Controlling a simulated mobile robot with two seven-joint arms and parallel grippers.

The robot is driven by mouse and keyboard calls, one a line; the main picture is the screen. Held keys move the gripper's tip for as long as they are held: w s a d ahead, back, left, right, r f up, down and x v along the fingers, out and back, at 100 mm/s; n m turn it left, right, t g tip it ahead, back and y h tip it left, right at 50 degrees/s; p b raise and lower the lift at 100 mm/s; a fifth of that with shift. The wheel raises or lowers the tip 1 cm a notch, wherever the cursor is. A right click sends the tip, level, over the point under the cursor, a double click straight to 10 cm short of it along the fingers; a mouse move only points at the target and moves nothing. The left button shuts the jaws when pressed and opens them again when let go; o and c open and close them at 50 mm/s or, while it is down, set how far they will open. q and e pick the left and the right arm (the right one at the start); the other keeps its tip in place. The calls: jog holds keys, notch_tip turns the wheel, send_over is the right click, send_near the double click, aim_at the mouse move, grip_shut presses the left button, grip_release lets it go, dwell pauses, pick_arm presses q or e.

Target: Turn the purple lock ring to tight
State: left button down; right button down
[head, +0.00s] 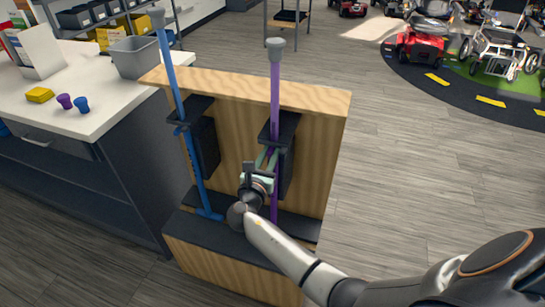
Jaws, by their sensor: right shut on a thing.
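A purple pole (275,97) with a grey top stands upright in a black holder on the wooden stand. My right gripper (267,157) reaches the pole from the front, just below the holder's upper bracket. It is shut on the purple lock ring there; the fingers cover the ring, so its marks and turn position cannot be read. The lower purple pole (274,205) shows beside my wrist. My left gripper is not in view.
A blue pole (177,91) stands to the left in the same wooden stand (318,112). A white counter (65,108) at left holds a grey bin (134,59), a yellow block (40,95) and small purple and blue pieces. Open floor lies to the right; scooters stand farther back.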

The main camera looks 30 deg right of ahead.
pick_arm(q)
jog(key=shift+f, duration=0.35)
pick_arm(e)
jog(key=shift+w+d+r+m+g+h, duration=0.2)
jog(key=shift+r+m+g+h, duration=0.1)
jog(key=shift+m+g+h, duration=0.15)
jog(key=c, duration=1.1)
grip_release()
jog(key=shift+c, duration=0.2)
jog(key=o, duration=0.3)
jog(key=shift+f, duration=0.2)
jog(key=shift+o, duration=0.2)
jog(key=shift+a, duration=0.1)
jog(key=shift+f, duration=0.1)
